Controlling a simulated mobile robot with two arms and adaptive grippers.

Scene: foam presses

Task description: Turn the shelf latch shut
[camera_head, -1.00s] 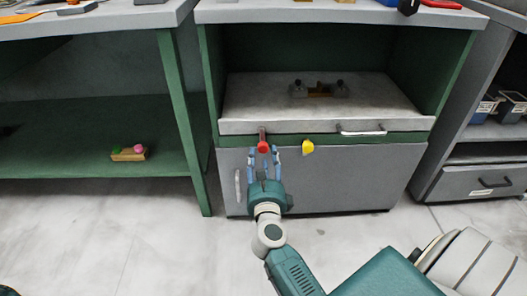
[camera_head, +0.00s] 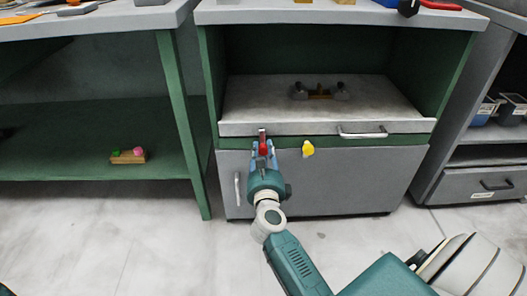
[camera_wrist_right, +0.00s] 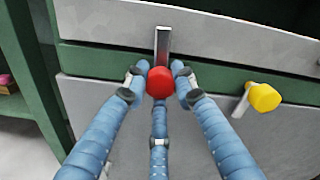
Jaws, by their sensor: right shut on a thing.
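The shelf latch is a metal bar (camera_wrist_right: 162,45) with a red knob (camera_wrist_right: 160,83), on the front of the pull-out shelf (camera_head: 250,128). The bar stands upright across the shelf's front edge. The red knob also shows in the head view (camera_head: 263,149). My right gripper (camera_head: 263,154) has its fingers shut around the red knob; in the right wrist view the fingertips (camera_wrist_right: 159,86) touch it from both sides. A second latch with a yellow knob (camera_head: 308,149) sits to the right, its bar turned downward (camera_wrist_right: 240,106). My left gripper is not in view.
A cabinet door (camera_head: 330,180) with a vertical handle (camera_head: 237,188) lies below the shelf. The shelf has a bar handle (camera_head: 362,133) and a small fixture (camera_head: 320,91) on it. A green bench leg (camera_head: 184,130) stands at left. The floor in front is clear.

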